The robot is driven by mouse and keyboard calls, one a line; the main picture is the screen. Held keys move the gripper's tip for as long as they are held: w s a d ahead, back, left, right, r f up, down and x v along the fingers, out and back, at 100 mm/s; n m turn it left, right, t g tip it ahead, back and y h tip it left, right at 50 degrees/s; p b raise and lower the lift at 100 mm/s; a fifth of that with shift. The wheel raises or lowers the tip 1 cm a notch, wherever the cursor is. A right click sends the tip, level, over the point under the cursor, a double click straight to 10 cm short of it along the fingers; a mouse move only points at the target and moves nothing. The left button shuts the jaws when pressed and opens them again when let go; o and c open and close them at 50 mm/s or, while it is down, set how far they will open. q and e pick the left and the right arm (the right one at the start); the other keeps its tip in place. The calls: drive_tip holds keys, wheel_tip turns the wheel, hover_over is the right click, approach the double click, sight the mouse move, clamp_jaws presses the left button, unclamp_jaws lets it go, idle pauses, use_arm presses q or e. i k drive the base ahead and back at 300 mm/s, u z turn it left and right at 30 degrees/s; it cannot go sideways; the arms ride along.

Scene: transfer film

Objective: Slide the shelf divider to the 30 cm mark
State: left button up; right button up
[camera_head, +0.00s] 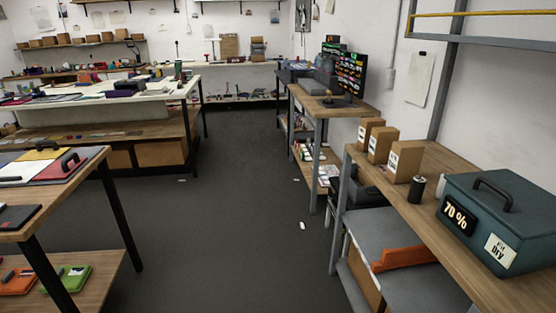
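An orange upright plate (404,257) stands on a grey lower surface (385,232) under the right-hand bench. It looks like the shelf divider, but I cannot be sure. Its lower right end meets the bench edge in the picture, so part of it may be hidden. No scale or 30 cm mark can be read in this view. Neither of my grippers shows, and nothing is seen touching the orange plate.
A teal case (490,261) marked "70 %" and "Dry", a dark can (417,189) and three cardboard boxes (406,162) stand on the right bench (447,240). A table (60,197) stands at left. The grey floor (220,210) between is mostly clear, with small white scraps.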

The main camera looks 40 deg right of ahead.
sight(393, 258)
drive_tip(key=z, duration=0.05)
drive_tip(key=i, duration=1.9)
drive_tip(key=z, duration=0.5)
drive_tip(key=i, duration=1)
drive_tip(key=z, duration=1.75)
drive_tip(key=i, duration=1)
drive_tip(key=z, duration=1)
